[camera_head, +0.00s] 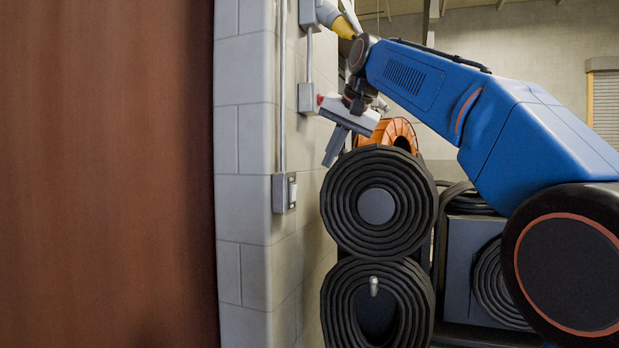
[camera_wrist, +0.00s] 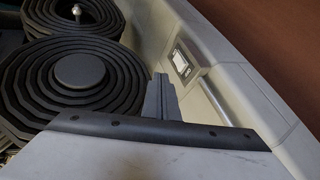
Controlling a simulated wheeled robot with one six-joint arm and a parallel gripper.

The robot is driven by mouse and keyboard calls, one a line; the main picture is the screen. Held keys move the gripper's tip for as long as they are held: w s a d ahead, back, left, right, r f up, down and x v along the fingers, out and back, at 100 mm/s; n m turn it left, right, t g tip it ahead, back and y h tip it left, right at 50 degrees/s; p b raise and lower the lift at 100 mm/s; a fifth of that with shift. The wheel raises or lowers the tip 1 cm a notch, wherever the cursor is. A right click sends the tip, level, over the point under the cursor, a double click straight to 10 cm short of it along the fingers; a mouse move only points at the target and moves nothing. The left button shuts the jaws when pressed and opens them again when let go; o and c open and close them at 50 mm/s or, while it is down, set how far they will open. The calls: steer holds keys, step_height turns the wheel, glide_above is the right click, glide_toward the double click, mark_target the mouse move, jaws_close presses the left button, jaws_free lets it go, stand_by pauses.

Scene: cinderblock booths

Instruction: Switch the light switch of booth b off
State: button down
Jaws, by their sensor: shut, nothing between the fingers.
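A light switch (camera_head: 284,193) is a grey wall box with a pale rocker plate, at the lower end of a conduit on the cinderblock wall's end. It also shows in the wrist view (camera_wrist: 183,63), above and right of the fingertips. No booth letter is legible. Whether the rocker is on or off is too small to tell. My gripper (camera_head: 331,160) is shut and empty, to the right of the switch and a little higher, pointing down-left. In the wrist view its shut fingers (camera_wrist: 161,90) stand apart from the switch in the picture.
Coiled black hoses (camera_head: 345,205) hang close below and right of my gripper, with an orange reel (camera_head: 397,132) behind. Another grey box (camera_head: 307,98) is on the wall near the gripper. A brown panel (camera_head: 105,170) fills the left. A narrow gap lies between switch and hoses.

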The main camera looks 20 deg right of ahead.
mark_target(296, 193)
steer(key=w+a+f, duration=0.4)
steer(key=w+f, duration=0.3)
steer(key=w, duration=0.1)
steer(key=shift+w+a, duration=0.15)
steer(key=shift+a, duration=0.25)
steer(key=shift+f, duration=0.1)
steer(key=shift+w+a, duration=0.15)
steer(key=shift+a, duration=0.1)
steer(key=shift+r, duration=0.2)
steer(key=shift+r, duration=0.7)
